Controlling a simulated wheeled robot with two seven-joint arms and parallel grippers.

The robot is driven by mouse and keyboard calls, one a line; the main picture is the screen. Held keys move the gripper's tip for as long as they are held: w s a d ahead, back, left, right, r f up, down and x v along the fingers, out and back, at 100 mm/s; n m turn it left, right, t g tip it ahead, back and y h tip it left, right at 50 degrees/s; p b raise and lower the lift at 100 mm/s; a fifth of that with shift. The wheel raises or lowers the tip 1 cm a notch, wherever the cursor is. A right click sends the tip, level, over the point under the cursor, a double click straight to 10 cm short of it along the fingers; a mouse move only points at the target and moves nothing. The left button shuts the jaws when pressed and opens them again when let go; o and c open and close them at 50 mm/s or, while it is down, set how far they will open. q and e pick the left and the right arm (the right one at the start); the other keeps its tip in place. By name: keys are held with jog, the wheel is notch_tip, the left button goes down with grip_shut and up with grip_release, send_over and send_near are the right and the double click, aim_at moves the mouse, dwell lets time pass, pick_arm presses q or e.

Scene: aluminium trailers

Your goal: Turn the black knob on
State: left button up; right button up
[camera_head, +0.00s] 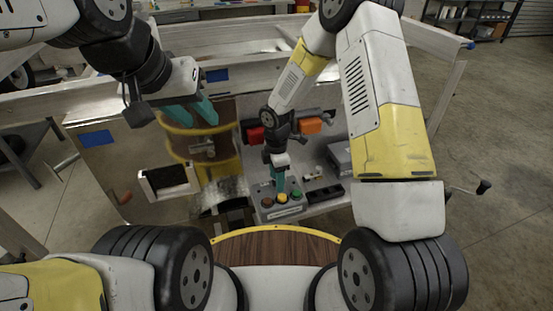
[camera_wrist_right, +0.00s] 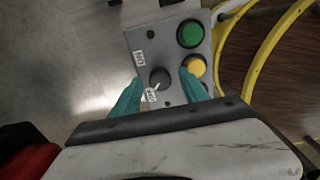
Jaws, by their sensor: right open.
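The black knob (camera_wrist_right: 160,77) sits on a grey control box (camera_wrist_right: 178,20) in the right wrist view. A white line on the knob points down towards the OFF label (camera_wrist_right: 151,95); the ON label (camera_wrist_right: 139,57) is above left of it. My right gripper (camera_wrist_right: 161,80) is open, with one teal finger on each side of the knob; I cannot tell whether they touch it. In the head view my right gripper (camera_head: 280,188) is over the control box (camera_head: 266,212) and hides the knob. My left gripper (camera_head: 190,115) is open and empty, up and left of the box.
A green button (camera_wrist_right: 190,33) and a yellow button (camera_wrist_right: 196,66) lie close to the right finger. A red button (camera_head: 267,202) is also on the box. A black strip (camera_head: 325,193) and a grey box (camera_head: 340,157) are to its right. Yellow-banded barrel shapes (camera_head: 205,150) stand left.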

grip_shut()
jog(key=shift+m, duration=0.3)
jog(key=m, duration=1.2)
jog(key=shift+m, duration=2.6)
